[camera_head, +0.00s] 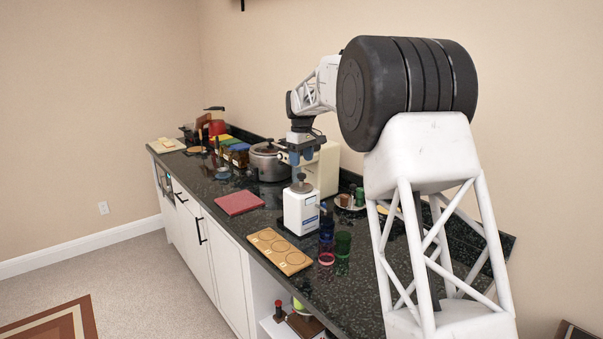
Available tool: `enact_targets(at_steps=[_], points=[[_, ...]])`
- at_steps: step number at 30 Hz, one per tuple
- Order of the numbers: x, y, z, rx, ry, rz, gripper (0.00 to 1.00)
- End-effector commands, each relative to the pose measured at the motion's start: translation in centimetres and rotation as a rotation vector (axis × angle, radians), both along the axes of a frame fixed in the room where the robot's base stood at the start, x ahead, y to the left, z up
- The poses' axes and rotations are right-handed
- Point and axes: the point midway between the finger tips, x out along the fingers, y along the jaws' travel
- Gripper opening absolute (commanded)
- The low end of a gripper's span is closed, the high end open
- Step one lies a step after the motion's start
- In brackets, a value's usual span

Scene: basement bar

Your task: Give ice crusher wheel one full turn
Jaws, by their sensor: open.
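What looks like the ice crusher (301,213) is a small white machine standing upright on the dark speckled counter. A dark knob or wheel (301,183) sits on its grey top; it is too small to make out its spokes or handle. The fingers look apart from the wheel, but the exact gap cannot be told from this view.
A cream appliance (325,170) and a metal pot (268,162) stand close behind. A white plate (349,203) holds small items.

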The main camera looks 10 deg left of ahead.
Motion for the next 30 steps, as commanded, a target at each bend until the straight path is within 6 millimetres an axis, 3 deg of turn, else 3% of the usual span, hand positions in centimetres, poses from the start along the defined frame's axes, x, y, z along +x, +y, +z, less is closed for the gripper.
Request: enact_targets(at_steps=[12, 25, 26, 30], points=[[0.0, 0.0, -4.7, 0.000, 0.001, 0.000, 0.61], [0.0, 0.0, -5.4, 0.000, 0.001, 0.000, 0.61], [0.0, 0.0, -5.4, 0.000, 0.001, 0.000, 0.59], [0.0, 0.0, -5.4, 0.000, 0.001, 0.000, 0.38]])
